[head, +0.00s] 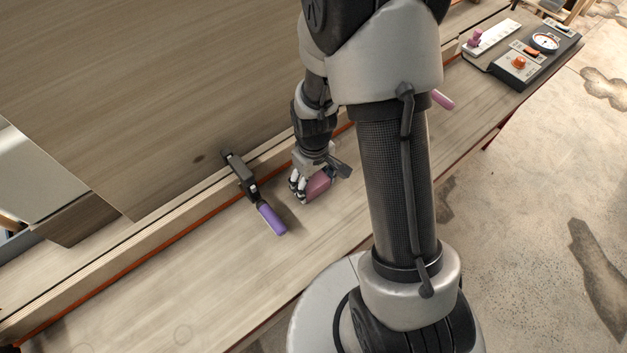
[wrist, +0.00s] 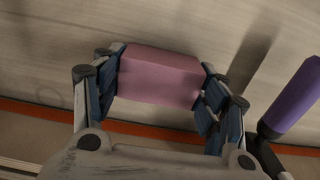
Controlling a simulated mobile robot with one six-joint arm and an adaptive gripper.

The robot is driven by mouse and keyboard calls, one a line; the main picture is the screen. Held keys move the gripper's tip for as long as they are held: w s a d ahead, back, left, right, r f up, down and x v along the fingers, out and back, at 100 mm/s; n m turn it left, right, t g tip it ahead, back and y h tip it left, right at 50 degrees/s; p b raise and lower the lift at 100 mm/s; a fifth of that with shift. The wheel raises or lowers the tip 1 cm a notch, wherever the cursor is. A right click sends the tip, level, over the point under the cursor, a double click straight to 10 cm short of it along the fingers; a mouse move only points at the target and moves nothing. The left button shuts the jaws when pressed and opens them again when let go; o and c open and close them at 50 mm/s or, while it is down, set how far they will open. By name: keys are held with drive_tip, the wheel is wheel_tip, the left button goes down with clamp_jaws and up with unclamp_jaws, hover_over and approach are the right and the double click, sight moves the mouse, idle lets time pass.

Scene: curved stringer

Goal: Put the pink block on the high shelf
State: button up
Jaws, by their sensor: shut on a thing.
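The pink block (head: 319,186) is between the fingers of my gripper (head: 316,180), just over the wooden bench (head: 130,285). In the wrist view the dusky pink block (wrist: 160,77) fills the space between the two fingers of my gripper (wrist: 160,84), one on each side. My gripper is shut on it. I cannot tell whether the block touches the bench. A broad wooden surface (head: 150,80) spans the upper left of the head view; I cannot tell whether it is the high shelf.
A black clamp with a purple handle (head: 272,219) stands left of my gripper; the handle also shows in the wrist view (wrist: 293,96). Another pink handle (head: 442,100) shows behind my arm. A dark control box (head: 522,60) is at the upper right. The bench's lower left is clear.

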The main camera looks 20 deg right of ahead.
drive_tip(key=o, duration=1.1)
drive_tip(key=shift+c, duration=0.2)
